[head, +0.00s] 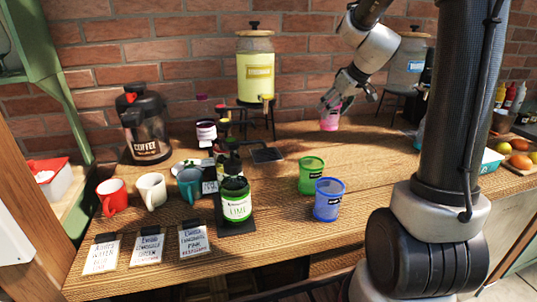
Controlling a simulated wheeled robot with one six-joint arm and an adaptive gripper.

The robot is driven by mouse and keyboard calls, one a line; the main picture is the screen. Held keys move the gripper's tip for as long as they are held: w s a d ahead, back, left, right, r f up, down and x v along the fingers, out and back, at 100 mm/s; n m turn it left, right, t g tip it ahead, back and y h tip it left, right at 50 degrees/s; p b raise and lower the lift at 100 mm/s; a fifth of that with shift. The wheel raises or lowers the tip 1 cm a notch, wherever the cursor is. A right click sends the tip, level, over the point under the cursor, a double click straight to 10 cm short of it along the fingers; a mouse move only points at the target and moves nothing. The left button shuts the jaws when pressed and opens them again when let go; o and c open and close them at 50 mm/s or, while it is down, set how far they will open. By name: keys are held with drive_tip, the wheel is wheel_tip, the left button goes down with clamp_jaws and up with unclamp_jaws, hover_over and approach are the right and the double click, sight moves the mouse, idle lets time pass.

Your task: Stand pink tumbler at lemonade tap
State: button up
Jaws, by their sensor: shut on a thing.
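The pink tumbler (330,121) is in my gripper (336,104), toward the back of the table in the head view. My gripper reaches down from the upper right and is shut on the tumbler's upper part, hiding its rim. The tumbler looks upright; I cannot tell whether its base touches the table. The lemonade dispenser (255,78), yellow with a wooden lid, stands on a dark stand left of the tumbler. Its tap (266,98) faces front, above a dark square tray (267,155) on the table. The tray looks empty.
Green (312,177) and blue (328,201) tumblers stand at the table's middle front. A green lime pump bottle (236,203), several mugs and a coffee dispenser (146,128) are at left. Another dispenser (408,65) stands back right. Wood between tumbler and tray looks clear.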

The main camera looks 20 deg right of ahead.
drive_tip(key=shift+w+a+f+n+y, duration=0.1)
drive_tip(key=shift+f+n+y, duration=0.1)
drive_tip(key=shift+n, duration=0.15)
drive_tip(key=shift+a+f+n+y, duration=0.1)
drive_tip(key=shift+n+y, duration=0.1)
drive_tip(key=shift+n, duration=0.15)
drive_tip(key=w+a+f+n+g+y, duration=0.1)
drive_tip(key=a+f+n, duration=0.1)
drive_tip(key=a, duration=0.4)
drive_tip(key=w+a+f+n+g+y, duration=0.1)
drive_tip(key=a+f+n+g, duration=0.1)
drive_tip(key=a+n, duration=0.3)
drive_tip(key=w+a+f+n+g+y, duration=0.1)
drive_tip(key=a+f+n+g, duration=0.1)
drive_tip(key=a, duration=0.7)
drive_tip(key=shift+f+n+y, duration=0.4)
drive_tip(key=shift+f+n, duration=0.4)
drive_tip(key=shift+n, duration=0.2)
drive_tip(key=shift+f, duration=0.15)
drive_tip(key=o, duration=1)
